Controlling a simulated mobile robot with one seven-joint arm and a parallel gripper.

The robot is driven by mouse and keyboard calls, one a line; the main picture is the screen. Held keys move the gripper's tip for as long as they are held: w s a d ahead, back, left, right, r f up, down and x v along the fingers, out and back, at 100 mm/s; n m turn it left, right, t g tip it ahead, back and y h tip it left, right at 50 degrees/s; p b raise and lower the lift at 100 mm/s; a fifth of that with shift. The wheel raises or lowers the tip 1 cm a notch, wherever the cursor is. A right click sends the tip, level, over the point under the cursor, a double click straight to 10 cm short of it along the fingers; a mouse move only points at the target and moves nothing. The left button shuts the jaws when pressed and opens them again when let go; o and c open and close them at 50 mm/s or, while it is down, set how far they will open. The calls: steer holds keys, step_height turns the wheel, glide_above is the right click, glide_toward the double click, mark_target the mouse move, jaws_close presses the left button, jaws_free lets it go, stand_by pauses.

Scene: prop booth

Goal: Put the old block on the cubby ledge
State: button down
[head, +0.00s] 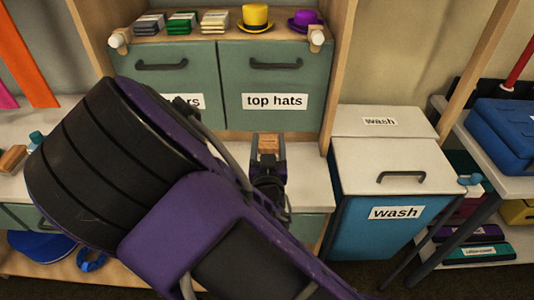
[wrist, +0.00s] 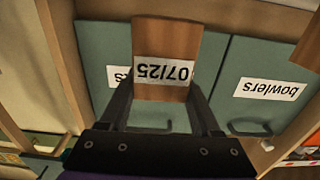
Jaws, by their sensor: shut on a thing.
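My gripper (head: 268,160) is shut on a wooden block (head: 268,143), held in front of the "top hats" door (head: 275,85). In the wrist view the block (wrist: 166,35) is clamped between the two black fingers of my gripper (wrist: 158,95). Its white label reads 07/25, upside down in that view. A pale ledge (head: 310,185) runs below the cabinet doors, under and behind my gripper. Another shelf (head: 200,37) is above the doors. Which of them is the cubby ledge I cannot tell. My arm hides much of the left part in the head view.
The upper shelf holds folded stacks (head: 183,22), a yellow hat (head: 256,17) and a purple hat (head: 305,20). A blue "wash" bin (head: 375,235) stands to the right. Another wooden block-like thing (head: 12,158) lies at the far left. A wooden post (head: 335,60) borders the cabinet.

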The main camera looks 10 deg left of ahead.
steer(key=shift+f+b, duration=0.4)
steer(key=shift+f, duration=1.5)
steer(key=shift+f, duration=0.15)
steer(key=shift+c, duration=0.5)
jaws_free()
steer(key=p+v, duration=0.1)
steer(key=v, duration=0.2)
steer(key=p+v, duration=0.1)
steer(key=v, duration=0.3)
steer(key=p+v, duration=0.1)
steer(key=v, duration=0.2)
steer(key=shift+s+d+r+p, duration=0.1)
steer(key=shift+r+p, duration=0.25)
steer(key=shift+r, duration=0.05)
steer(key=shift+s+d+f+p, duration=0.1)
steer(key=shift+s+p, duration=0.2)
steer(key=shift+s, duration=0.1)
steer(key=shift+s+d+f+p, duration=0.1)
steer(key=shift+s+f+p, duration=0.05)
steer(key=shift+s+p, duration=0.2)
